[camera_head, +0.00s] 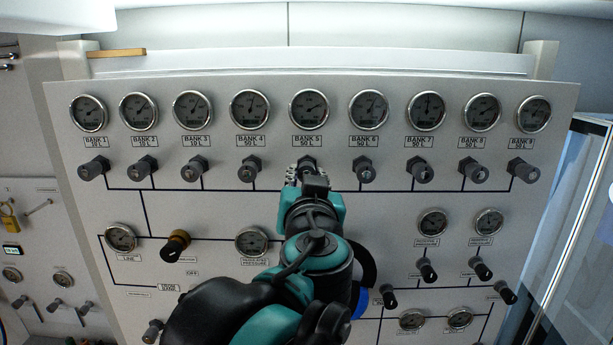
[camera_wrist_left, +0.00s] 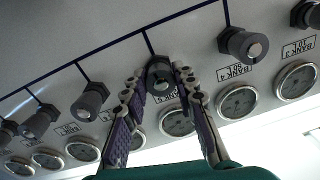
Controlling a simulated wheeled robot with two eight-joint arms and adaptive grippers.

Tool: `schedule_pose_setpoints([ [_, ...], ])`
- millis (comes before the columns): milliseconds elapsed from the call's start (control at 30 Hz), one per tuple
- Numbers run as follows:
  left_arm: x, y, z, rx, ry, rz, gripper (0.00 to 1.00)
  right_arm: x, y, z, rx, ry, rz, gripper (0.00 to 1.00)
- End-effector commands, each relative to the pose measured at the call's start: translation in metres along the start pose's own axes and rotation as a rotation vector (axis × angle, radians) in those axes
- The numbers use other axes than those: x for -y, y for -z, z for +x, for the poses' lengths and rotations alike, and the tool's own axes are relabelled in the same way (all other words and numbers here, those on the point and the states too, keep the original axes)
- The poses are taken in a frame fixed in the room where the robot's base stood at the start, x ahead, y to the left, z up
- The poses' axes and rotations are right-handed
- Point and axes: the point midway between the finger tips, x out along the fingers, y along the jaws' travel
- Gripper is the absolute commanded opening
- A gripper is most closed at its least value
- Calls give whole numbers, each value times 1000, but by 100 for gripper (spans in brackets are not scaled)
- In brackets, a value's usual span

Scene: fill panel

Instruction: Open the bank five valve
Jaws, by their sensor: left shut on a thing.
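The bank five valve (camera_head: 307,161) is a dark knob on the white panel, below the BANK 5 gauge (camera_head: 309,106). In the head view my left gripper (camera_head: 306,175) covers most of it. In the left wrist view the valve (camera_wrist_left: 160,73) sits between the two fingers of my left gripper (camera_wrist_left: 161,80), which are shut on it from both sides. The knob's own pointer or turn angle is hidden. My right gripper is not in view.
The bank four valve (camera_head: 248,170) and bank six valve (camera_head: 365,170) stick out close on either side. Several more gauges and knobs line the same row. A lower yellow-and-black knob (camera_head: 175,245) and the line gauge (camera_head: 121,238) are at left. A glass door (camera_head: 570,220) stands at right.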

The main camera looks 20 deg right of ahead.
Motion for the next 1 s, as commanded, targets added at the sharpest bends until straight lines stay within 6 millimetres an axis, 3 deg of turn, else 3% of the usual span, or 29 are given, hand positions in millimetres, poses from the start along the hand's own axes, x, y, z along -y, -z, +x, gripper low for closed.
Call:
schedule_pose_setpoints([
  [633, 0, -1, 0, 4, 0, -55, 0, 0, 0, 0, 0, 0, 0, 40],
  [667, 0, -1, 0, 4, 0, -55, 30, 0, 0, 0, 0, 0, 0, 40],
  [733, 0, -1, 0, 4, 0, -55, 48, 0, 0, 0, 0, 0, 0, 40],
  [1000, 0, 0, 0, 3, -1, -54, 49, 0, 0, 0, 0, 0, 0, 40],
])
